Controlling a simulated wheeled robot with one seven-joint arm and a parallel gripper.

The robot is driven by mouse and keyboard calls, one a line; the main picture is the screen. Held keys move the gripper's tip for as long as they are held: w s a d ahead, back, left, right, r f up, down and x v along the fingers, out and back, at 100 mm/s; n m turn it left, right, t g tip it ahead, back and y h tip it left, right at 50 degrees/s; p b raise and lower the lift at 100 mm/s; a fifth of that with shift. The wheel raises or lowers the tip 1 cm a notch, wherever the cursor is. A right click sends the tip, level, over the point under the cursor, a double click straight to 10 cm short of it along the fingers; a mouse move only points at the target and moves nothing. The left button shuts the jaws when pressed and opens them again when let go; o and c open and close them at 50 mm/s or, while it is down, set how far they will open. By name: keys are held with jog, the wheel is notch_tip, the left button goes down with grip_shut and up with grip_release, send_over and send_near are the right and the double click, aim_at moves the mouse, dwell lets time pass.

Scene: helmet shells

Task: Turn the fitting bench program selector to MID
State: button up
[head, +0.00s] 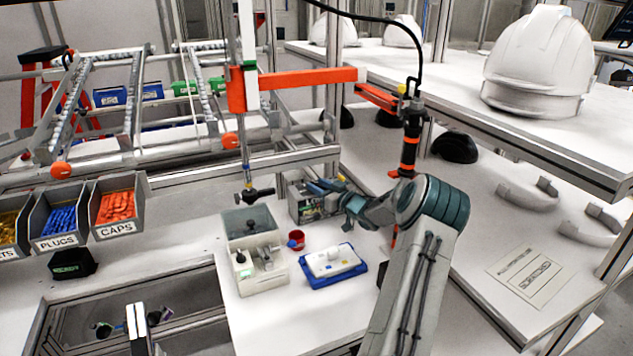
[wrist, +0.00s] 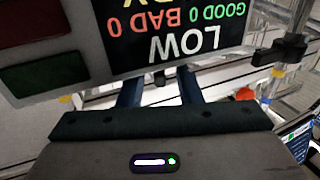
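The grey control box (head: 303,208) stands on the bench. Its display (wrist: 175,30) fills the top of the wrist view upside down and reads LOW, GOOD 0, BAD 0. A dark red button (wrist: 32,20) and a dark green button (wrist: 42,74) are beside the display. The selector knob itself cannot be made out. My gripper (head: 326,186) is at the top of the box. In the wrist view its two blue fingers (wrist: 158,90) stand apart at their bases and pass behind the display panel, so their tips and anything between them are hidden.
A pale fixture (head: 268,273), a red cup (head: 296,240) and a blue tray (head: 313,282) with a white block stand close to the box. An orange-handled hanging tool (head: 409,150) is just right of my gripper. Part bins (head: 115,230) stand at left.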

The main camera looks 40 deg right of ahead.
jog(key=shift+w+a, duration=0.1)
jog(key=shift+w, duration=0.65)
grip_shut()
